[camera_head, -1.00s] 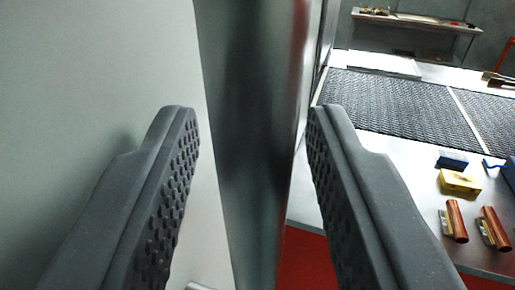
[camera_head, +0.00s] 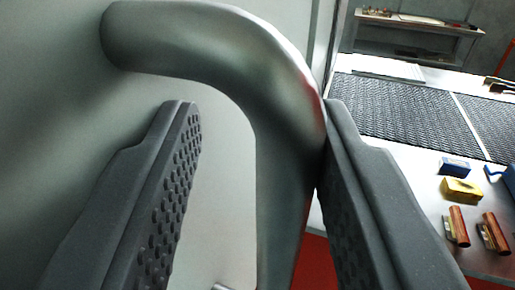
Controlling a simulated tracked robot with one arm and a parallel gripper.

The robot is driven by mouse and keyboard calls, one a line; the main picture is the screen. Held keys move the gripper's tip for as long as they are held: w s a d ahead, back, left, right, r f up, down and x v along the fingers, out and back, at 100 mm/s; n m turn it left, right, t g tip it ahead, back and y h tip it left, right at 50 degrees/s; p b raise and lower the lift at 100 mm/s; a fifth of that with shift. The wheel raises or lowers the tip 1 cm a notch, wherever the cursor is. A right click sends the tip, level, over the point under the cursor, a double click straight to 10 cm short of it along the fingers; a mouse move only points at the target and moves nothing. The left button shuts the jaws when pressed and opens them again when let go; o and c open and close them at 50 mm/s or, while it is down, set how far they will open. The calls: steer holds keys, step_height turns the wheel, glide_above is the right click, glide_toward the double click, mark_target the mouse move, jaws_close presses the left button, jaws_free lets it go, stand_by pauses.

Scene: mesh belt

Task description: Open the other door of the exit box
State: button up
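A pale grey-white door panel (camera_head: 217,180) fills the left and middle of the view. A thick metal bar handle (camera_head: 283,145) stands out from it; its upper end curves left and joins the panel. My gripper (camera_head: 255,110) is open, with the handle's upright part between its two dark, studded fingers. The handle lies close to the right finger and seems to touch it, while a clear gap shows on the left finger's side. The lower end of the handle is out of view.
To the right is a table (camera_head: 415,170) with a dark mesh belt (camera_head: 390,105). A blue block (camera_head: 454,165), a yellow block (camera_head: 461,190) and copper-coloured cylinders (camera_head: 459,226) lie on it. A shelf bench (camera_head: 415,35) stands behind. Red shows below the table edge.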

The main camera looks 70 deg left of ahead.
steer(key=s+a+r+b, duration=0.1)
steer(key=s+b, duration=0.3)
steer(key=s, duration=0.9)
steer(key=shift+a, duration=0.75)
steer(key=shift+w+r, duration=0.1)
steer(key=shift+c, duration=0.3)
